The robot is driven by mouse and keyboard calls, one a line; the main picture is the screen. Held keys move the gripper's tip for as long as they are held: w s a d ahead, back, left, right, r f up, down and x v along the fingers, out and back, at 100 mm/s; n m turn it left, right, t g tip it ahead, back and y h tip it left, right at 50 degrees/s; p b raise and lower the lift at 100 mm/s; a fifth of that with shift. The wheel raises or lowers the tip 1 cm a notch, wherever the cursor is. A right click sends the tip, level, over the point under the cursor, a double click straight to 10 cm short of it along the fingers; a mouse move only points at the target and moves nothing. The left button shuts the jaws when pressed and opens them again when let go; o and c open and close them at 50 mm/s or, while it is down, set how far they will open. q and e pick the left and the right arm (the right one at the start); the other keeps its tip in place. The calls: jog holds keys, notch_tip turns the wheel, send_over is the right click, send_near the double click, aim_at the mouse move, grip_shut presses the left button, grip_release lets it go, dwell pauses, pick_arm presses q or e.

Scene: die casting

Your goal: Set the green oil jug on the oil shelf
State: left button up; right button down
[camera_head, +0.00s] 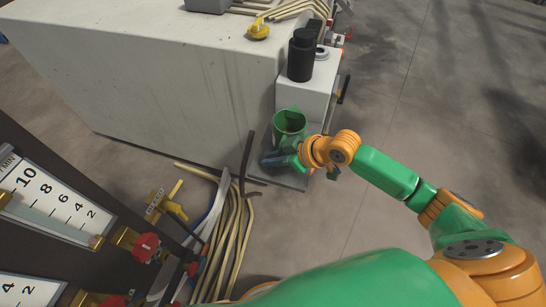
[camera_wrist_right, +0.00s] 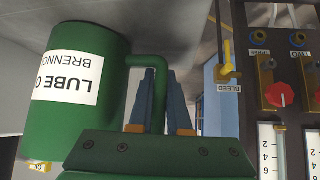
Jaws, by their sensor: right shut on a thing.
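The green oil jug (camera_head: 289,122) stands out at the front of a white block, with its open top facing up. In the right wrist view the jug (camera_wrist_right: 85,95) has a white label that reads upside down. My right gripper (camera_head: 283,160) reaches in from the right and is shut on the jug's handle, which passes between its blue fingers (camera_wrist_right: 165,100). A grey ledge (camera_head: 296,181), probably the oil shelf, lies below the jug and is partly hidden by the gripper. I cannot tell whether the jug touches it. My left gripper is not in view.
A black bottle (camera_head: 301,58) stands on the white block (camera_head: 318,88) behind the jug. Several hoses (camera_head: 238,225) hang left of the ledge. A gauge panel (camera_head: 45,200) with red knobs (camera_head: 146,247) stands at the left. The floor at right is clear.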

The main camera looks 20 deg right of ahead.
jog(key=shift+f, duration=0.1)
jog(key=c, duration=0.9)
grip_release()
jog(key=shift+o, duration=0.2)
jog(key=shift+s+d+r, duration=0.1)
jog(key=shift+r, duration=0.2)
jog(key=p+v, duration=0.1)
jog(key=v, duration=1)
jog(key=shift+s+r+p, duration=0.2)
jog(key=shift+r+p, duration=0.05)
jog(key=shift+p, duration=0.15)
jog(key=shift+d, duration=0.15)
